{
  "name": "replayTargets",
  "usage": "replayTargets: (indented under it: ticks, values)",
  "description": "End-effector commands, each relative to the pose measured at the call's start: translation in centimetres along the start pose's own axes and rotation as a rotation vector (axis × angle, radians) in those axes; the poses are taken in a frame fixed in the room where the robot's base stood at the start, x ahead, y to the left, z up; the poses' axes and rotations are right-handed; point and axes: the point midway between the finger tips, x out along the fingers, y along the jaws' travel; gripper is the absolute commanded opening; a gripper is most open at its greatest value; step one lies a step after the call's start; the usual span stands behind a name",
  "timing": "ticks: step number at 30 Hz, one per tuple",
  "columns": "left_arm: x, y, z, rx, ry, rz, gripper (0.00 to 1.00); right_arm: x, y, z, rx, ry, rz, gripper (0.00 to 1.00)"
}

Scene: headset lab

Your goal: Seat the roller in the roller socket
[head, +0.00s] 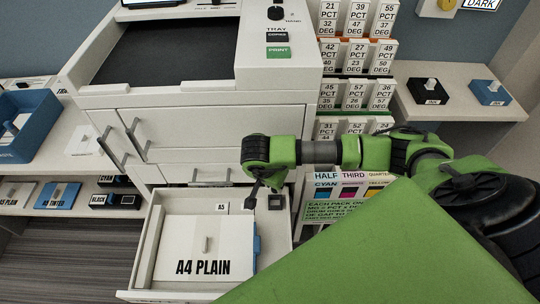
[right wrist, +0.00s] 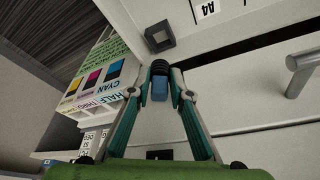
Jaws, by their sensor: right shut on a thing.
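My right gripper (head: 264,188) reaches in from the right over the open drawer and is shut on the roller. In the right wrist view the roller (right wrist: 159,86) is a small blue piece with a dark ribbed end, pinched between the fingertips (right wrist: 160,92). The roller socket looks to be the dark square holder (right wrist: 159,36) with a recessed middle. It also shows in the head view (head: 276,202), at the drawer's back right corner. The roller appears apart from the socket; its height above it is hard to tell. My left gripper is not in view.
The open drawer (head: 144,262) holds an A4 PLAIN stack (head: 190,240) with a blue tab beside it. A closed drawer front with handle (head: 209,183) stands behind. A colour chart box (head: 350,192) is close on the right. A blue bin (head: 32,141) sits far left.

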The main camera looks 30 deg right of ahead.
Motion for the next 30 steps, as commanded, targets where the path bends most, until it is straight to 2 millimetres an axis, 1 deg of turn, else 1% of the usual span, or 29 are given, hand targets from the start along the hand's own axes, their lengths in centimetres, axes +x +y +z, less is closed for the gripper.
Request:
replayTargets:
  ticks: [9,13,20,30]
  values:
    - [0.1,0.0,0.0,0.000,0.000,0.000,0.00,0.1,0.0,0.0,0.000,0.000,-0.001,0.02]
    - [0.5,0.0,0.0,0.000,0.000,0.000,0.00,0.0,0.0,0.0,0.000,-0.003,-0.010,0.02]
    - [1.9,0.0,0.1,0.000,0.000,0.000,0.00,1.6,0.0,0.6,-0.001,-0.005,-0.008,0.02]
    - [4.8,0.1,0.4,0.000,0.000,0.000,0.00,4.7,0.0,1.5,0.000,-0.004,-0.008,0.02]
